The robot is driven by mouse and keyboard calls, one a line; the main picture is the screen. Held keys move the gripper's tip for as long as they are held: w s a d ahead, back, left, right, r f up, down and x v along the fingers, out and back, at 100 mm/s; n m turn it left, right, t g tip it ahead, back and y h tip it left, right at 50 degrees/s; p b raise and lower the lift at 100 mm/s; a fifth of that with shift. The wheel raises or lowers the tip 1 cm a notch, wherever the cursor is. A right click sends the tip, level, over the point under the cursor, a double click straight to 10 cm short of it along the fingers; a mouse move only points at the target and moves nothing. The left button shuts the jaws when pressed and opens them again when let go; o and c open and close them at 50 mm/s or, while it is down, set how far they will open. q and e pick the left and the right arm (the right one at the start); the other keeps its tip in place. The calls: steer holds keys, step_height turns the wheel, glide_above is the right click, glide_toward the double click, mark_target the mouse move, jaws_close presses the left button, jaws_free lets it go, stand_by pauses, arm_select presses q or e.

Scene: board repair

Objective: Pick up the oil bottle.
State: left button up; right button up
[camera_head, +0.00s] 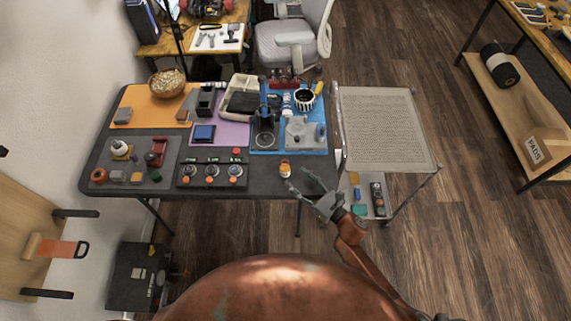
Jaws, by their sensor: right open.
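A small orange bottle with a pale top (285,169) stands upright near the front right edge of the dark table (262,174). It looks like the oil bottle, but its label is too small to read. My right gripper (296,177) reaches in from the lower right. Its two fingers are spread apart, with the tips just right of and in front of the bottle. Nothing is between the fingers, and I see a gap to the bottle. My left gripper is out of the picture.
A control panel with knobs (211,174) lies left of the bottle. Behind it is a blue mat (262,147) with a microscope-like stand (268,115) and a grey fixture (305,133). A wheeled cart (385,125) adjoins the table's right side. The table around the bottle is clear.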

mark_target(289, 171)
steer(key=x, duration=0.6)
steer(key=shift+r, duration=0.2)
steer(key=shift+w+a, duration=0.25)
steer(key=shift+w, duration=0.05)
steer(key=c, duration=0.8)
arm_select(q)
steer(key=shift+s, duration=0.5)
arm_select(e)
steer(key=c, duration=0.5)
